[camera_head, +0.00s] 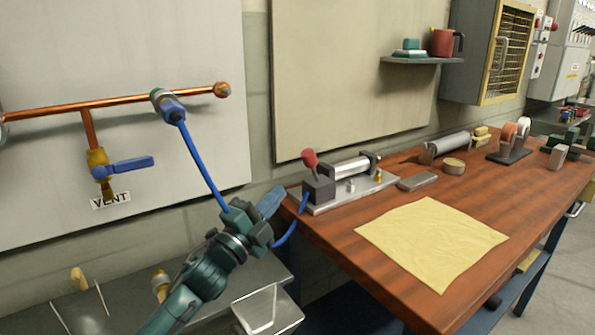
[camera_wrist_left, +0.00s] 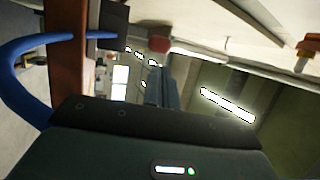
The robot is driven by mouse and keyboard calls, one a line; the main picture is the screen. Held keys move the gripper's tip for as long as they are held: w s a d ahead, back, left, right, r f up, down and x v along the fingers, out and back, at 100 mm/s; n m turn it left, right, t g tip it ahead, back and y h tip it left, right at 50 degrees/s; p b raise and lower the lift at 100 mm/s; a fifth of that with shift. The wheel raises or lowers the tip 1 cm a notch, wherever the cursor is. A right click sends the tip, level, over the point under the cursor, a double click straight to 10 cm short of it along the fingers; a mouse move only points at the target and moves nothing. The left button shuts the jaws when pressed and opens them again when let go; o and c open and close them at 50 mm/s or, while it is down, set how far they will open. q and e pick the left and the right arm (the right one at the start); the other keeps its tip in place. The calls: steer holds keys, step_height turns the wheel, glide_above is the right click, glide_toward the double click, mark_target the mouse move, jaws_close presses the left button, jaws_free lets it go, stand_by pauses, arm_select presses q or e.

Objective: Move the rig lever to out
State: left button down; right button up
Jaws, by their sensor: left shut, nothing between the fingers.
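The rig (camera_head: 350,182) is a metal plate with a silver cylinder, at the table's far left corner. Its lever has a red knob (camera_head: 310,158) and rises from a dark valve block (camera_head: 319,188). The knob leans slightly left in the head view. My left gripper (camera_head: 271,202) is shut and empty, left of the block and lower than the knob, apart from both. In the left wrist view the red knob (camera_wrist_left: 159,45) shows just beyond my shut blue-grey fingertips (camera_wrist_left: 163,86), with the dark block (camera_wrist_left: 115,25) to its left. My right gripper is not in view.
A blue hose (camera_head: 204,165) runs from a copper pipe (camera_head: 60,112) down behind my left gripper and on to the valve block. A yellow cloth (camera_head: 430,245) lies on the wooden table (camera_head: 345,245).

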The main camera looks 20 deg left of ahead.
mark_target(306, 162)
arm_select(q)
steer(key=x, duration=0.8)
steer(key=shift+w, duration=0.15)
steer(key=shift+r, duration=0.1)
